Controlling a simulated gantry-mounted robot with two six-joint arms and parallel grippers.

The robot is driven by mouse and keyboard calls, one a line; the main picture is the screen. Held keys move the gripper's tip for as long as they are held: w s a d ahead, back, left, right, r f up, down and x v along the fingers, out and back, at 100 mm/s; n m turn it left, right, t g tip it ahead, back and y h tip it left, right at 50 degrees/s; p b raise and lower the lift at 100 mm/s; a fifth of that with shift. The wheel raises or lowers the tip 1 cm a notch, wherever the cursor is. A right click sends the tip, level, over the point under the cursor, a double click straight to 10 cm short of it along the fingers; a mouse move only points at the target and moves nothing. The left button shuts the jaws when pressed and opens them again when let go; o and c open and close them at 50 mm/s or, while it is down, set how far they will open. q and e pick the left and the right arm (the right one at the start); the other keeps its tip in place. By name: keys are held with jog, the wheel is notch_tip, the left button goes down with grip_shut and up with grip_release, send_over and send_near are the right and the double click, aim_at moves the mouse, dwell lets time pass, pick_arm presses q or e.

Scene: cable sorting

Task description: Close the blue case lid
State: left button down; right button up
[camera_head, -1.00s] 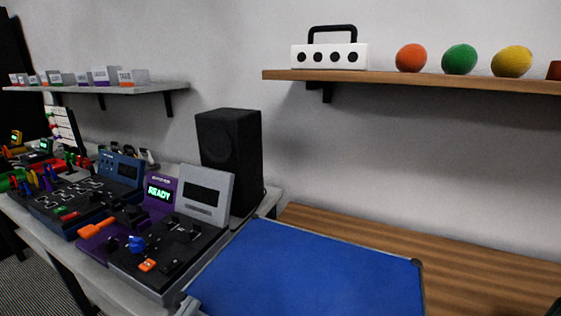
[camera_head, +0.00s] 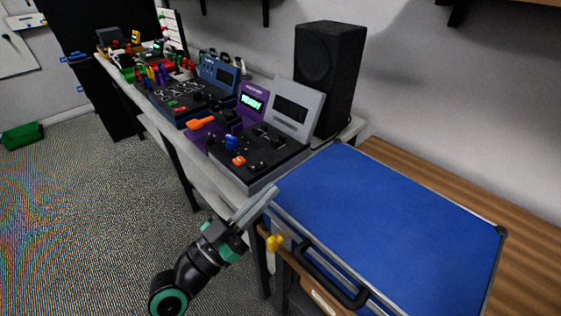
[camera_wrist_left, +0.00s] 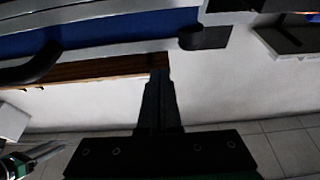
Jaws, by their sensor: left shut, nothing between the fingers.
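The blue case (camera_head: 390,215) lies on the wooden bench with its blue top flat, framed by a grey rim. I cannot tell if a small gap is left under the lid. My left gripper (camera_head: 268,195) is shut and empty, its tips by the case's near left corner. In the left wrist view its fingers (camera_wrist_left: 159,85) point toward the case's blue side (camera_wrist_left: 110,35). What seems to be my right gripper (camera_wrist_left: 45,152) shows partly at lower left there.
Control panels (camera_head: 265,145) with knobs and screens stand on the grey table left of the case. A black speaker (camera_head: 328,75) stands behind them. The wooden bench (camera_head: 440,185) is bare behind the case. Open carpet (camera_head: 80,220) lies at left.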

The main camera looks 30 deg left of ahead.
pick_arm(q)
jog(key=s+a+f+b, duration=0.1)
jog(key=s+f+b, duration=0.3)
jog(key=s, duration=0.3)
jog(key=shift+s+a+f, duration=0.2)
jog(key=shift+a+f, duration=0.1)
jog(key=shift+f, duration=0.45)
pick_arm(e)
notch_tip(320, 180, down, 3)
jog(key=shift+w+r, duration=0.1)
jog(key=shift+r, duration=0.1)
pick_arm(q)
jog(key=shift+s, duration=0.1)
jog(key=shift+r, duration=0.15)
pick_arm(e)
jog(key=shift+r, duration=0.1)
